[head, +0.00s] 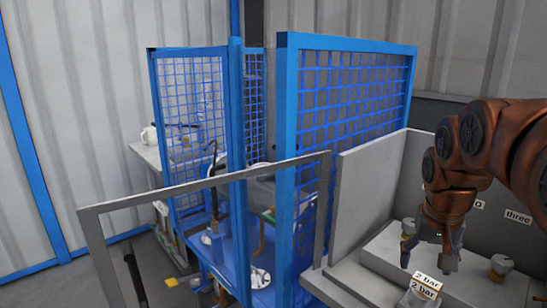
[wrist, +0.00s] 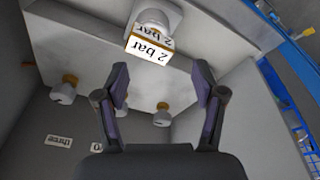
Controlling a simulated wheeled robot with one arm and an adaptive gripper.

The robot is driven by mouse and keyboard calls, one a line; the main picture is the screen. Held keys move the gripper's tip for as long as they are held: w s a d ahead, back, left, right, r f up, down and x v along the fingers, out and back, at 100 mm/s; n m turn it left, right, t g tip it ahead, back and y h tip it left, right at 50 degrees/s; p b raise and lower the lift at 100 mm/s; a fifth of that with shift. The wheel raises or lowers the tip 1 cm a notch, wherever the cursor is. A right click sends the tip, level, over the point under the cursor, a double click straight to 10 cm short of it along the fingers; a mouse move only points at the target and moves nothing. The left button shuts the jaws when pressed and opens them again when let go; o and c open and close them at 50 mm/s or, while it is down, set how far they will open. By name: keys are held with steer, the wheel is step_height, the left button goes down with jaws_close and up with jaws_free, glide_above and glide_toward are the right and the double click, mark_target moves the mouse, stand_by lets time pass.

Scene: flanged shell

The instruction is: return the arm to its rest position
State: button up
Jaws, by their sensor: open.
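My copper-brown arm reaches in from the right in the head view. My gripper (head: 430,263) points down over the grey bench, with its fingers apart and nothing between them. In the wrist view my gripper (wrist: 162,82) also shows spread and empty. A white rounded piece with a "2 bar" label (head: 427,282) stands just below the fingers in the head view. In the wrist view this "2 bar" label (wrist: 149,48) lies beyond the fingertips, apart from them.
White and brass pieces stand on the bench, one at right (head: 501,265) and one behind my gripper (head: 408,228). A "three" label (head: 517,216) is on the back panel. A blue mesh fence (head: 350,95) and a grey rail (head: 200,183) stand left of the bench.

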steer(key=s+a+f+n+g, duration=0.1)
steer(key=s+a+f+g, duration=0.1)
steer(key=s+a+f, duration=0.45)
steer(key=s+a+f+n+g+y, duration=0.1)
steer(key=s+f+n, duration=0.15)
steer(key=s, duration=0.75)
steer(key=s+a+f+g, duration=0.2)
steer(key=s+a+f, duration=0.3)
steer(key=s, duration=0.4)
step_height(320, 180, up, 13)
steer(key=w+d+t+p, duration=0.1)
steer(key=p, duration=1.1)
steer(key=shift+w+f, duration=0.15)
